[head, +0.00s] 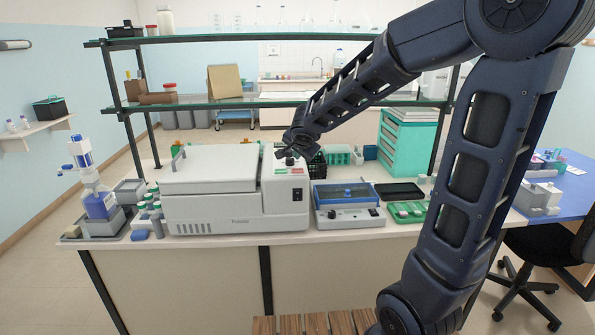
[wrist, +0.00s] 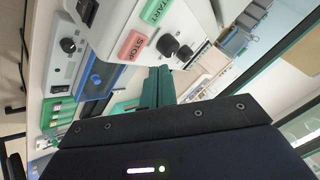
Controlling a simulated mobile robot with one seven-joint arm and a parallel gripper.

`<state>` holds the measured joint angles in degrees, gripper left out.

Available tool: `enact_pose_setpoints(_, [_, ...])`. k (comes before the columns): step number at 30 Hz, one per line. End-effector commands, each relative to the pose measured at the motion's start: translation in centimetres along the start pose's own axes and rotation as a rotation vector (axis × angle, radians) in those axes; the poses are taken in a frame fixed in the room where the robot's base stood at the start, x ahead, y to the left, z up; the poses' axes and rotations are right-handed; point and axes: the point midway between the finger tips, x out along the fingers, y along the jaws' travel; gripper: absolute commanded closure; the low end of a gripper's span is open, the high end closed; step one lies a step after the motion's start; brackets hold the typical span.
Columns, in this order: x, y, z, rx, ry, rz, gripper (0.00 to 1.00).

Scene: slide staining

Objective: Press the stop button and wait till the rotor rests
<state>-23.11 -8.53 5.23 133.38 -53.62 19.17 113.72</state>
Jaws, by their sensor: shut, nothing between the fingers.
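The centrifuge (head: 210,197) is a grey-white box on the bench, left of centre in the head view. Its lid (head: 210,168) is down, so the rotor inside is hidden and I cannot tell if it spins. The red stop button (wrist: 132,45) is on its sloping control panel, beside the green START button (wrist: 153,12). My gripper (wrist: 158,88) is shut and empty, its fingertips close to the panel and a little off the stop button in the wrist view. In the head view my gripper (head: 290,156) hangs over the control panel; contact cannot be made out.
A blue-topped device (head: 347,200) stands to the right, then a green tray (head: 407,212). Glass shelves (head: 220,105) run above the bench. Bottles (head: 97,200) stand at the left.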

Motion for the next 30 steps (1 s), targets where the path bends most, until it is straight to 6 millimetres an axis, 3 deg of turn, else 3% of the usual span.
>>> enact_pose_setpoints(9, [1.5,1.1,1.0,0.001,0.001,0.002,1.0])
enact_pose_setpoints(30, [1.6,1.2,1.1,0.0,0.001,0.001,1.0])
